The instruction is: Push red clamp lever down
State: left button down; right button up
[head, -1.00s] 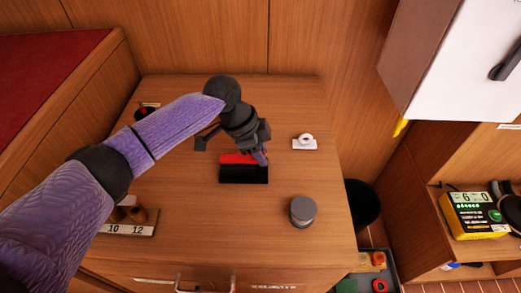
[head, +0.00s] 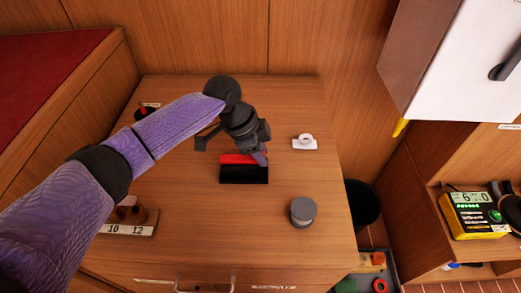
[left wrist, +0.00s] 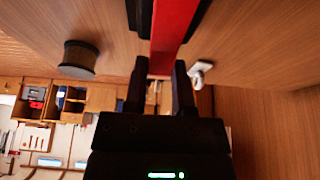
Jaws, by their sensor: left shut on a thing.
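The red clamp lever (head: 232,159) lies along the back of a black clamp base (head: 243,175) on the wooden cabinet top. My left gripper (head: 263,157) is at the right end of the lever and is shut on it. In the left wrist view the red lever (left wrist: 172,35) runs as a wide bar down to the two dark fingertips (left wrist: 160,72). The fingers stand on either side of its end. The gripper body hides part of the lever in the head view. My right gripper is in neither view.
A grey round tin (head: 303,212) stands front right. A white fitting with a ring (head: 305,143) is to the right of the clamp. A numbered wooden block (head: 130,229) sits front left, and a dark cup (head: 145,111) stands at the back left. The cabinet top between them is clear.

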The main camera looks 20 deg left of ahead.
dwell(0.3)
pick_arm(q)
jog(key=shift+d+f+y+p, duration=0.1)
jog(key=shift+f+y+p, duration=0.05)
jog(key=shift+y+p, duration=0.3)
jog(key=shift+f+y, duration=0.25)
jog(key=shift+f, duration=0.3)
jog(key=shift+c, duration=2.2)
grip_release()
jog(key=shift+r, duration=0.1)
